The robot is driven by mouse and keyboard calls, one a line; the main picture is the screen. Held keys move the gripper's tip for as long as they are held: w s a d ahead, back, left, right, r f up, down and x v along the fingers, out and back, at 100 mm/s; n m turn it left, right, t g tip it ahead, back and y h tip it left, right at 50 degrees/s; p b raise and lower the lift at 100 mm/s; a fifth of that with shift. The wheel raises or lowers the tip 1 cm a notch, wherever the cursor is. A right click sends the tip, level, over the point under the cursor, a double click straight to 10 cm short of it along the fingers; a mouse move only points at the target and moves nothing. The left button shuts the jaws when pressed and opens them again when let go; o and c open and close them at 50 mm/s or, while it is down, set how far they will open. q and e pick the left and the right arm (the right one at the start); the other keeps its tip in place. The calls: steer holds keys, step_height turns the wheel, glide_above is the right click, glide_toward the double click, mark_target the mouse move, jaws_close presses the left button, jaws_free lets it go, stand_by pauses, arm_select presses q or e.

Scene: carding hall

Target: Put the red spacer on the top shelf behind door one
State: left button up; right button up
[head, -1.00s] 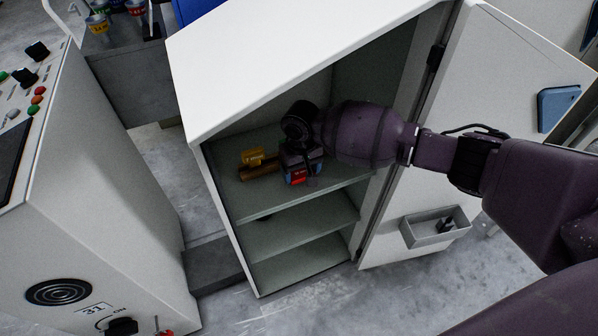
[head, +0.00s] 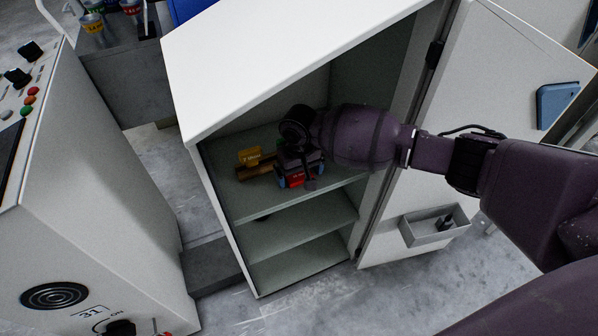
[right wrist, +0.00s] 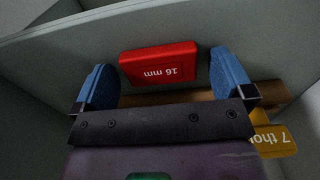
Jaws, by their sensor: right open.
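The red spacer (head: 295,181), marked 16 mm, is on the top shelf (head: 245,204) inside the open white cabinet. It also shows in the right wrist view (right wrist: 159,64). My right gripper (head: 299,177) reaches into the cabinet from the right. Its blue fingers are apart, one on each side of the spacer, with gaps showing in the right wrist view (right wrist: 161,68). My gripper hides part of the spacer in the head view. The cabinet door (head: 478,120) stands open at the right. My left gripper is not in view.
A yellow piece (head: 249,156), marked 7 thou in the right wrist view, and a brown bar (head: 250,174) lie on the same shelf, left of my gripper. The lower shelf (head: 300,227) looks mostly clear. A grey machine (head: 90,220) stands at the left.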

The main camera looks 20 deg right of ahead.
mark_target(299, 175)
steer(key=shift+r, duration=0.45)
arm_select(q)
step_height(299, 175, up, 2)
steer(key=p, duration=0.4)
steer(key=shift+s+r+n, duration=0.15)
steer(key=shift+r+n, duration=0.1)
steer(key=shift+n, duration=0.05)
arm_select(e)
step_height(299, 175, up, 11)
steer(key=shift+r, duration=0.2)
